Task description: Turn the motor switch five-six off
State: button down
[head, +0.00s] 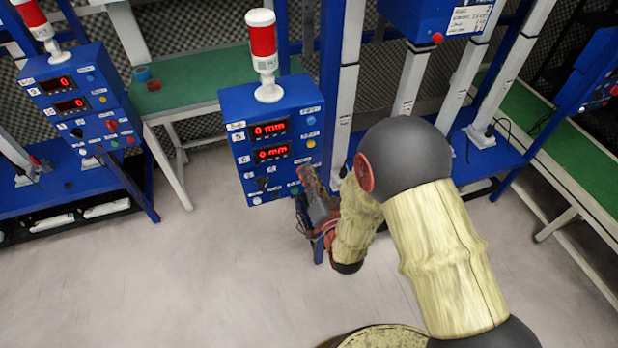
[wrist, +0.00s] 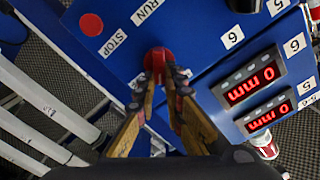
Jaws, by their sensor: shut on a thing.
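The motor switch (wrist: 157,60) is a red rotary knob on the face of a blue control box (wrist: 210,40), near the RUN and STOP labels. In the wrist view, my gripper (wrist: 160,82) has its two fingers closed on either side of the knob. The knob's handle is partly hidden between the fingertips, so its exact angle is hard to tell. In the head view, my gripper (head: 306,178) is at the lower right of the same blue box (head: 240,165), and it hides the switch.
The box carries two red-lit displays (head: 270,130) and a red-white lamp (head: 263,50). A red round button (wrist: 91,24) and a black knob (wrist: 243,4) flank the switch. Another blue box (head: 75,95) stands left. Green-topped tables stand behind and right. The grey floor in front is clear.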

jog(key=m+b, duration=0.1)
jog(key=m, duration=0.2)
jog(key=f+m+b, duration=0.1)
jog(key=m+b, duration=0.1)
jog(key=m, duration=0.1)
jog(key=m+b, duration=0.1)
jog(key=m, duration=0.3)
jog(key=shift+w+d+f+b, duration=0.15)
jog(key=shift+d+f+b, duration=0.05)
jog(key=shift+d+b, duration=0.2)
jog(key=shift+m, duration=0.3)
jog(key=c, duration=1.9)
grip_release()
jog(key=v, duration=1.2)
